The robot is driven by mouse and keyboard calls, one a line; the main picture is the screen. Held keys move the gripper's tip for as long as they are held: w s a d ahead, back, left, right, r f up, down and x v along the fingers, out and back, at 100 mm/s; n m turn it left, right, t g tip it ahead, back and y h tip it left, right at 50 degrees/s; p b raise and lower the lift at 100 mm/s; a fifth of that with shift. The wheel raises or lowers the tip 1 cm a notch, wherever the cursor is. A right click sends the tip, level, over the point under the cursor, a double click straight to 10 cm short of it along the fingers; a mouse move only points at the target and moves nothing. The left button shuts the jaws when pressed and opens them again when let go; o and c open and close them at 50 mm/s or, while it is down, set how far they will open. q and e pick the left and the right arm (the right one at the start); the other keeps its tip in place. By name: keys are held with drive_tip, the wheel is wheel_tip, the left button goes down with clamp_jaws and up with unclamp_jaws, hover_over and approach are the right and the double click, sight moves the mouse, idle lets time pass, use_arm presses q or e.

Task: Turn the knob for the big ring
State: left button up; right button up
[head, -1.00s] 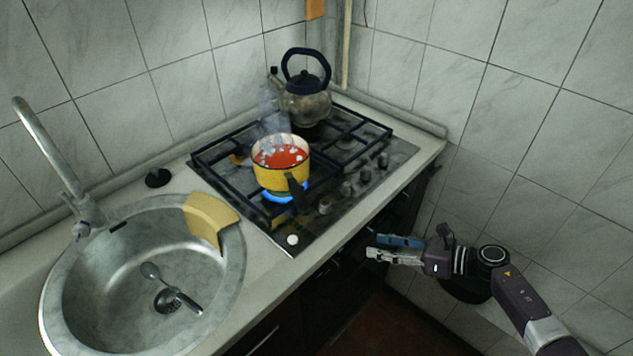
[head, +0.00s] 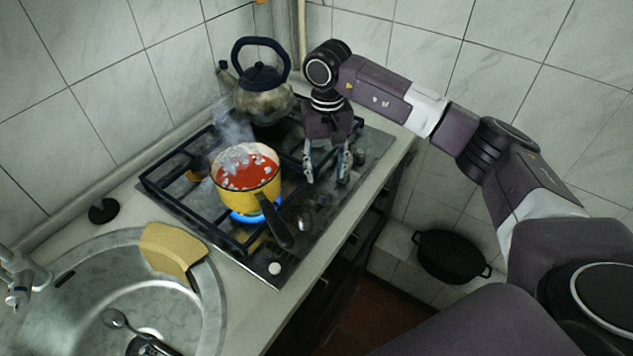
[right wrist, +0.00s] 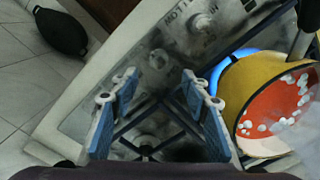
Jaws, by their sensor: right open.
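The stove (head: 255,262) has a row of knobs along its front edge. One grey knob (head: 304,224) shows in front of the yellow pot; others are partly hidden by my right gripper (head: 326,176). That gripper points down over the knob row, open, with nothing between its fingers. In the right wrist view, the open fingers (right wrist: 157,88) straddle the row's line; one knob (right wrist: 158,60) shows just beyond the tips and another (right wrist: 203,22) farther up. Which knob serves the big ring I cannot tell. My left gripper is not in view.
A yellow pot (head: 230,197) of bubbling red food steams over a blue flame, its dark handle (head: 275,222) reaching the front. A kettle (head: 263,100) stands behind. A sponge cloth (head: 172,250) lies on the sink rim. A black pan (head: 453,255) is low at right.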

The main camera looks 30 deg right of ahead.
sight(326, 192)
drive_tip(key=shift+s+d+f, duration=0.1)
drive_tip(key=shift+f, duration=0.15)
wheel_tip(326, 192, down, 6)
drive_tip(key=shift+s+r+p, duration=0.1)
drive_tip(key=shift+s+p, duration=0.05)
drive_tip(key=shift+p, duration=0.95)
drive_tip(key=shift+f, duration=0.5)
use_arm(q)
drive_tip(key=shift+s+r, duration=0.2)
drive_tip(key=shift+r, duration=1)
use_arm(e)
drive_tip(key=shift+c, duration=0.2)
